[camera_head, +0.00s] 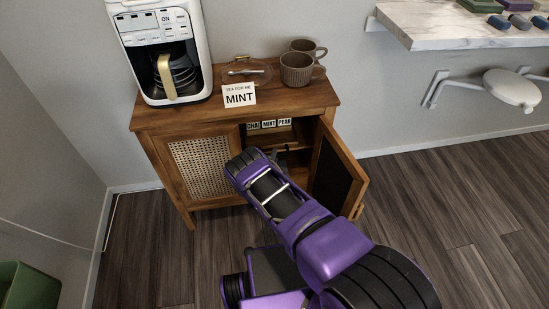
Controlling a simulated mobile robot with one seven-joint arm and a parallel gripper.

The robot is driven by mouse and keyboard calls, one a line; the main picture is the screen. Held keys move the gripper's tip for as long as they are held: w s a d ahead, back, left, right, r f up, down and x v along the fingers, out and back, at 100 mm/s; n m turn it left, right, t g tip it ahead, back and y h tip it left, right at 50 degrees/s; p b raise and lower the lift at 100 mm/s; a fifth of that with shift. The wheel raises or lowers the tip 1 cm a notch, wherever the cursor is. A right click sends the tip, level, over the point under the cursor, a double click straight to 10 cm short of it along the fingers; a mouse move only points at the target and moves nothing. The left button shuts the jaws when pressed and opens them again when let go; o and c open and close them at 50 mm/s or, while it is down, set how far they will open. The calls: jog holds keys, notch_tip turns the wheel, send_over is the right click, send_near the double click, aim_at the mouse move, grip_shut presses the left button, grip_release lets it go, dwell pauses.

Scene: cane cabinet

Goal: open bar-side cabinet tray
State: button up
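A wooden cabinet (160,118) stands against the wall. Its left cane door (200,168) is shut. Its right door (335,172) stands open, swung out to the right. Inside, near the top of the opening, is a wooden tray (283,141) with small cards reading CHAI, MINT and PEAR above its front. My purple arm reaches from the lower right to the opening. My gripper (284,158) is at the opening, just below the tray front. It is small, dark and partly hidden by my arm, so its fingers and any contact are unclear.
On the cabinet top are a white coffee maker (164,50), a glass dish (246,73), a card reading MINT (239,96) and two brown mugs (297,69). The open door's edge stands close to the right of my arm. A marble shelf (440,22) is at upper right. The floor at right is clear.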

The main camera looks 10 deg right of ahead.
grip_shut()
dwell(1.3)
